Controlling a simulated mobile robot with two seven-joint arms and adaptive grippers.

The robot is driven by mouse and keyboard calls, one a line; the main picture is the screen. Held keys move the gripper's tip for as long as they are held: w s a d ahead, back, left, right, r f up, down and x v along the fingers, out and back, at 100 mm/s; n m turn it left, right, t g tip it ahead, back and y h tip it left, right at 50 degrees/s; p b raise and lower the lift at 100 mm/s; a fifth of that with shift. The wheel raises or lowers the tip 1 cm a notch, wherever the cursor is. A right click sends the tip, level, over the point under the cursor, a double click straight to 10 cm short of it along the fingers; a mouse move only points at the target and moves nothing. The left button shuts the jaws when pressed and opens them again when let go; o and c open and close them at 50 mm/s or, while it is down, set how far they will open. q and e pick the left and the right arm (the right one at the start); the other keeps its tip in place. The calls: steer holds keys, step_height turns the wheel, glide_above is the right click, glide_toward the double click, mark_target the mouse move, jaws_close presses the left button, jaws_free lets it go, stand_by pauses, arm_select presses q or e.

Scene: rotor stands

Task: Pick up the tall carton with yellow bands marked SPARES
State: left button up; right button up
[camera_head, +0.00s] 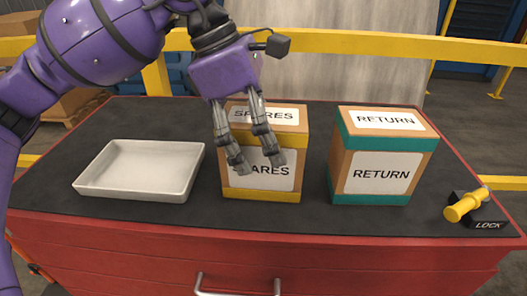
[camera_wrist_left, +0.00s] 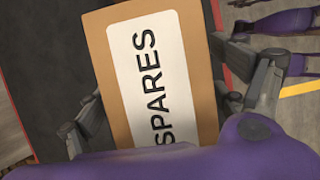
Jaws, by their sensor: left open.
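The brown carton with yellow bands and white SPARES labels (camera_head: 284,180) stands upright on the dark mat, in the middle of the head view. Its top with the SPARES label fills the middle of the left wrist view (camera_wrist_left: 152,75). My left gripper (camera_head: 260,163) is open, pointing down at the carton and covering part of its front and top labels in the head view. In the left wrist view one finger is on each side of the carton top, with no clear contact. My right gripper is not in view.
A white tray (camera_head: 88,185) lies left of the carton. A similar carton with teal bands marked RETURN (camera_head: 383,160) stands close on the right. A yellow-handled LOCK device (camera_head: 470,207) sits at the right edge of the red cabinet (camera_head: 130,255). A yellow rail (camera_head: 400,45) runs behind.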

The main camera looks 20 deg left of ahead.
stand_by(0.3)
arm_select(q)
steer(key=c, duration=1.8)
steer(key=shift+c, duration=0.2)
